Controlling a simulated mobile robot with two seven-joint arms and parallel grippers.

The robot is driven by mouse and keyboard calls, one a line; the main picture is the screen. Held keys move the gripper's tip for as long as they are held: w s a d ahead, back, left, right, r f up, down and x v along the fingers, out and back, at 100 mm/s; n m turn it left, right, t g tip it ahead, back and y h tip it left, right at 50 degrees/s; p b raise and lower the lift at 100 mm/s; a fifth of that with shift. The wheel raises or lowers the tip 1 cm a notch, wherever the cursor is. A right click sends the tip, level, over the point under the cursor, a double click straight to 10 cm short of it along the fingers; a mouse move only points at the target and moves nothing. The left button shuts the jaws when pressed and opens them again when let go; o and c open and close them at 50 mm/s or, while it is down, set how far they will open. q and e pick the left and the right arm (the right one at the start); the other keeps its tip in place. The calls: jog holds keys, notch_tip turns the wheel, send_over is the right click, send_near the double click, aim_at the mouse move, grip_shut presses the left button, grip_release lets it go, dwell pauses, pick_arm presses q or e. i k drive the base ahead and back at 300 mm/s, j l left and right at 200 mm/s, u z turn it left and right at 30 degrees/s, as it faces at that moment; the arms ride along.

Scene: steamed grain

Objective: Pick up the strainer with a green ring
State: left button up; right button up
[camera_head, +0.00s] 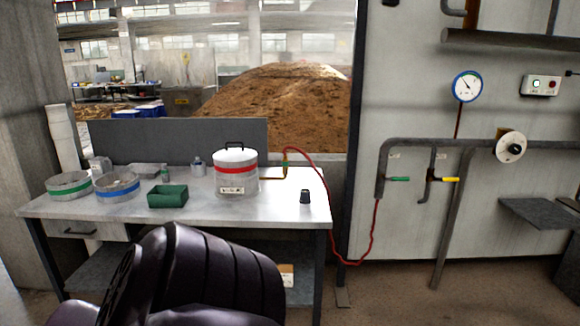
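The strainer with a green ring (70,186) sits upright on the left end of the light-topped table (240,208). It is a round, shallow, grey metal sieve with a green band around its side. A similar strainer with a blue ring (117,186) stands close to its right. Neither of my grippers shows in the head view. A dark, ribbed part of my own arm fills the lower middle and hides part of the table's front and legs.
Right of the strainers are a dark green box (168,196), a small bottle (198,167) and a white lidded pot (236,172) with a red band. A small black object (305,197) stands near the right end. A red hose (372,230) hangs beside the table.

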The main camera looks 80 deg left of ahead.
aim_at(164, 170)
jog(key=u, duration=3.4)
jog(key=i+j+z, duration=0.1)
jog(key=i+j, duration=1.15)
jog(key=i+j+z, duration=0.15)
jog(key=i+j, duration=0.45)
jog(key=j, duration=0.2)
